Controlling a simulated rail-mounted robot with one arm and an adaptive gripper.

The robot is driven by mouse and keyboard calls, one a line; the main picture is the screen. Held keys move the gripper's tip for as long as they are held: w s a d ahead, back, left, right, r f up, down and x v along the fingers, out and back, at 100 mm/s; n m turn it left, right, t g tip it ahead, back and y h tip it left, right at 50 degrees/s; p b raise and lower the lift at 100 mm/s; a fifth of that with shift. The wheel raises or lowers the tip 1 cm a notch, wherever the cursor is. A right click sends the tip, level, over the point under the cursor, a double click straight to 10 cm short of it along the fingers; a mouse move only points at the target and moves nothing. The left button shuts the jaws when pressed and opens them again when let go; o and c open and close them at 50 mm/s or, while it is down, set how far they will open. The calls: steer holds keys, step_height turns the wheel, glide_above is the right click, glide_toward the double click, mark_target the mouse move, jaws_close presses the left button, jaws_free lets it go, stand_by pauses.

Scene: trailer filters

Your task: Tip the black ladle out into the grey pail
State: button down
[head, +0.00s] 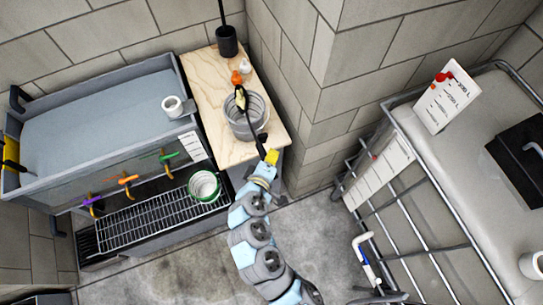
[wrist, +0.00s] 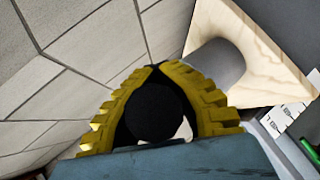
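The grey pail (head: 236,127) stands upright on the wooden top of a bench (head: 205,88). My gripper (head: 271,157) is at the bench's front right corner, with its yellow fingers closed around the black ladle (head: 253,128). The ladle reaches from my fingers up over the pail, and its far end, with a pale yellowish patch, lies above the pail's back rim in the picture. I cannot tell its exact height or tilt. In the wrist view, the yellow fingers (wrist: 157,85) curve around the dark round ladle part (wrist: 153,108).
A black holder (head: 227,43) with a thin rod stands at the bench's back. An orange item (head: 236,78) and a white item are near the pail. A blue-grey tank (head: 100,105) with coloured taps is left, a wall corner right, a caged white container (head: 450,150) far right.

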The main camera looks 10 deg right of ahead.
steer(key=shift+n+t+h+b, duration=0.8)
steer(key=shift+n+h+b, duration=0.3)
steer(key=shift+b, duration=2.6)
steer(key=shift+d+r+n+t+h+b, duration=0.15)
steer(key=shift+n+t+h+b, duration=0.8)
steer(key=shift+b, duration=1.8)
steer(key=shift+r, duration=0.2)
